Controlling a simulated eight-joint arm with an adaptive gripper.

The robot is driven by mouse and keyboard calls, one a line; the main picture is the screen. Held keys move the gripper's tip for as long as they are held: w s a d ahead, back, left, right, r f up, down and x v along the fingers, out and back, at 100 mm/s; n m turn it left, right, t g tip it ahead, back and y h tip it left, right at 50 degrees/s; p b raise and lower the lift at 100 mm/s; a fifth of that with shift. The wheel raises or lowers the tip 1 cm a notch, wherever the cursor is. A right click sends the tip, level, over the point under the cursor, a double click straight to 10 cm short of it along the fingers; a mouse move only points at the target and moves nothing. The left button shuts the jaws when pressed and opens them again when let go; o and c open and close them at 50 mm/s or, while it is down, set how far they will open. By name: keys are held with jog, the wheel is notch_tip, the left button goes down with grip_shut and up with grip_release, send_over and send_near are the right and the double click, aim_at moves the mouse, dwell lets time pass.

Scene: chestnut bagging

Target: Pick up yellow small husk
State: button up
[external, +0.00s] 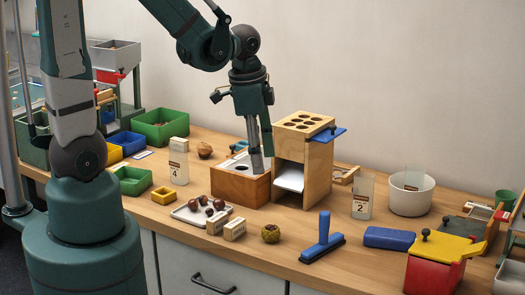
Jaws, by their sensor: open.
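A small round yellow-green husk (271,233) rests on the bench near its front edge, right of two small light blocks. My gripper (262,162) points down at the wooden box, behind and above the husk and apart from it. Its jaws are open, and I see nothing held between them. A brown round thing (205,150), perhaps another husk, sits farther back on the left.
The wooden box (233,188) and a tall wooden stand with holes (316,170) are beside my gripper. A tray (180,211) of chestnuts, light blocks (234,229) and a blue-handled brush (323,240) surround the husk. Bare bench lies just behind the husk.

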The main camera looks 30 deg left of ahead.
aim_at(272, 229)
jog(key=d+f+m, duration=0.1)
jog(key=f, duration=0.1)
jog(key=s+d+f+m+g+b, duration=0.1)
jog(key=d+f, duration=0.1)
jog(key=f, duration=0.1)
jog(key=s+d+f+m, duration=0.1)
jog(key=d+f, duration=0.1)
jog(key=f, duration=0.1)
jog(key=shift+f+m+y+b, duration=0.1)
jog(key=shift+m+y+b, duration=0.2)
jog(key=shift+b, duration=0.05)
jog(key=shift+s+d+f+m+g, duration=0.3)
jog(key=shift+s+f+m, duration=0.1)
jog(key=shift+f, duration=0.2)
jog(key=shift+f, duration=0.1)
jog(key=shift+f+b, duration=0.5)
jog(key=shift+f, duration=0.7)
jog(key=shift+f+b, duration=1.05)
jog(key=shift+f, duration=1.55)
jog(key=c, duration=0.9)
